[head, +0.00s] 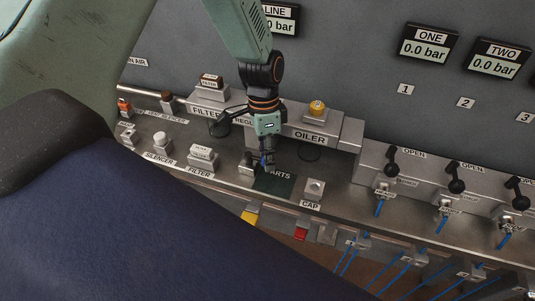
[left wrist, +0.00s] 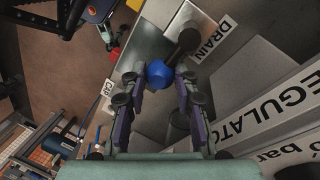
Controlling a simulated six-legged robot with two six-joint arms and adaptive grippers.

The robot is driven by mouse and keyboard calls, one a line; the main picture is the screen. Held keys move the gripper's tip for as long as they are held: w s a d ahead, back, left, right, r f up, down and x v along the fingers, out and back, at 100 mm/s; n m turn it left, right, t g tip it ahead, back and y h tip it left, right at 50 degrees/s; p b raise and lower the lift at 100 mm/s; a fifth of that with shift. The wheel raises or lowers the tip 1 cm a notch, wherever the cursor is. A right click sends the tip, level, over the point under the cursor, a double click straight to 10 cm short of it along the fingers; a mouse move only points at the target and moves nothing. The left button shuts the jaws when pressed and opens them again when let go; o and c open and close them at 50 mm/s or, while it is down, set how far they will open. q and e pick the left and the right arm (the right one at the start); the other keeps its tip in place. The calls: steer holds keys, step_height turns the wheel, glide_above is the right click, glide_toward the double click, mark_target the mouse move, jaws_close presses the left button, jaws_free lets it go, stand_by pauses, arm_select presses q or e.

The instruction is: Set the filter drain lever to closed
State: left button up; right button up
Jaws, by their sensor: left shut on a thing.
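The filter drain lever shows in the left wrist view as a dark arm (left wrist: 186,40) beside the DRAIN label (left wrist: 206,40), ending in a blue ball knob (left wrist: 159,73). The knob sits between the fingers of my left gripper (left wrist: 158,80), which is shut on it. In the head view my left gripper (head: 266,160) reaches down from above in front of the regulator, with a bit of blue at its tips. The lever is mostly hidden there. No open or closed mark for this lever is legible. My right gripper is in neither view.
A dark green PARTS mat (head: 273,184) lies just below the gripper. A CAP stand (head: 314,188) is to its right, the OILER block (head: 318,124) behind. SILENCER (head: 161,143) and FILTER (head: 202,156) parts stand left. Black OPEN levers (head: 455,177) line the right.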

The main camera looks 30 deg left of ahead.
arm_select(q)
jaws_close()
steer(key=s+m+p, duration=0.1)
steer(key=m, duration=0.1)
steer(key=s+m+p, duration=0.1)
steer(key=m, duration=0.1)
steer(key=shift+d+r+m+y, duration=0.1)
steer(key=shift+d+m+y, duration=0.05)
steer(key=shift+m+y, duration=0.25)
steer(key=m, duration=0.1)
steer(key=s+m+p, duration=0.1)
steer(key=m, duration=0.1)
steer(key=s+m+p, duration=0.1)
steer(key=shift+a+m+g+y, duration=0.3)
steer(key=shift+y, duration=0.1)
steer(key=m+p, duration=0.1)
steer(key=m, duration=0.1)
steer(key=s+a+m+p, duration=0.1)
steer(key=m+p, duration=0.1)
steer(key=shift+s+a+y, duration=0.1)
steer(key=shift+s+y, duration=0.1)
steer(key=shift+y, duration=0.2)
steer(key=shift+s+a+m+y+p, duration=0.2)
steer(key=shift+a+m+p, duration=0.2)
steer(key=shift+m+p, duration=0.5)
steer(key=shift+s+a+m+y+p, duration=0.15)
steer(key=shift+a+m+p, duration=0.25)
steer(key=shift+m, duration=0.9)
steer(key=o, duration=1.1)
jaws_free()
